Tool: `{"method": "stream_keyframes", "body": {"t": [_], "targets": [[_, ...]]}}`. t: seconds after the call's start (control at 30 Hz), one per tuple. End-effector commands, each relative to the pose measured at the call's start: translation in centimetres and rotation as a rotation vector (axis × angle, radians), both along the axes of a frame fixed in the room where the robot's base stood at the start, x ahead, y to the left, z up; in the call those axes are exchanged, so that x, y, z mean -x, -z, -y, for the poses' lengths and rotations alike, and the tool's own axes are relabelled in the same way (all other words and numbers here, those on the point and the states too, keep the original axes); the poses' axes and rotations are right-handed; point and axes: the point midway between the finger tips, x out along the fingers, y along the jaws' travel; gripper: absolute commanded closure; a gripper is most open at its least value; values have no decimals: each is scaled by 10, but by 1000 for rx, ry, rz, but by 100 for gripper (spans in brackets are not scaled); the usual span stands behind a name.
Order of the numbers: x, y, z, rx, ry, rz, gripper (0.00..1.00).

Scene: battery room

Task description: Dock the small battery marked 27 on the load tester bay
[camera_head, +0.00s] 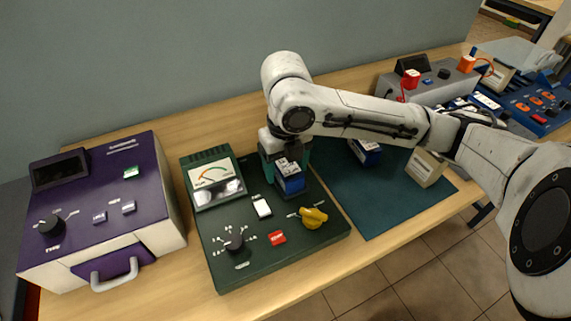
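The load tester (268,267) is a dark green unit with a needle gauge, a black knob, a red button and a yellow handle. A small blue battery with a whitish top (290,181) is at the far right part of the tester's top, where the bay seems to be. Its marking is too small to read. My gripper (286,168) points down there with its teal fingers on either side of this battery, apparently shut on it. The battery looks upright. I cannot tell whether its underside touches the bay, as the bay is mostly hidden.
A purple unit (100,205) with a grey handle stands at the left. A teal mat (375,212) lies to the right, with another blue battery (366,152) and a beige battery (424,168). A grey charger (440,90) stands behind. My arm spans above the mat.

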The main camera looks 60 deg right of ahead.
Motion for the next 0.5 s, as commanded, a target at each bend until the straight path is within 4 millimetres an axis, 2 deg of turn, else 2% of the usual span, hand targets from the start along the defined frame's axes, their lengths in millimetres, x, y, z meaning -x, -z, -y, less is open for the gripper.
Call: {"method": "stream_keyframes", "body": {"t": [0.33, 0.5], "targets": [[0, -3, 0, 0, 0, 0, 24], [-1, -23, 1, 3, -1, 2, 24]]}}
